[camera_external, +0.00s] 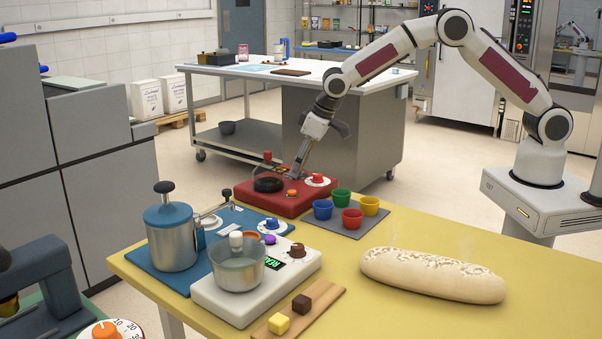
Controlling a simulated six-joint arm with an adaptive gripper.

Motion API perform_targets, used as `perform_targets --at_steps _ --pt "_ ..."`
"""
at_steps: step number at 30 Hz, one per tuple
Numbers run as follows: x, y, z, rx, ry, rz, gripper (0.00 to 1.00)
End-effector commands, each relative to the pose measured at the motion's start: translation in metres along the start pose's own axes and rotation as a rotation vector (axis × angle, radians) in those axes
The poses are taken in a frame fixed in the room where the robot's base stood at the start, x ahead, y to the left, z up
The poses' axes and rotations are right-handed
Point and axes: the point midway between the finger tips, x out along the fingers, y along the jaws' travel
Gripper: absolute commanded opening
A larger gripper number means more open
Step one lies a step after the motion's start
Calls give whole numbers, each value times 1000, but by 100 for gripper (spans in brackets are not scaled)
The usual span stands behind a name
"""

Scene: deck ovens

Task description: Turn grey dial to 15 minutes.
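My gripper (297,174) points down at the back of the red box (272,206), between a black ring (268,184) and a red dial on a white disc (317,180). Its fingertips are small and look close together; I cannot tell whether they are open or shut, or whether they touch anything. No grey dial shows clearly; the fingers may hide it. Other dials in view are a blue one (272,225), a brown one (297,250) and, at the bottom left, an orange one with numbers (106,331). No 15-minute mark is readable.
A grey mat with several coloured cups (353,217) lies right of the red box. A steel pot with blue lid (172,240), a scale with a bowl (237,266) and a loaf (432,276) stand nearer. The yellow table's right side (540,290) is clear.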

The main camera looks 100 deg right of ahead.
Motion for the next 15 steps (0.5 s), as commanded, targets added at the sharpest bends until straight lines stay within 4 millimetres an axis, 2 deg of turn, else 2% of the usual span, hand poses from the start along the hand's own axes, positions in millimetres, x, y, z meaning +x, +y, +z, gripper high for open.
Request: perform_targets --at_steps 15 --pt "0 2 0 -138 -1 -58 39"
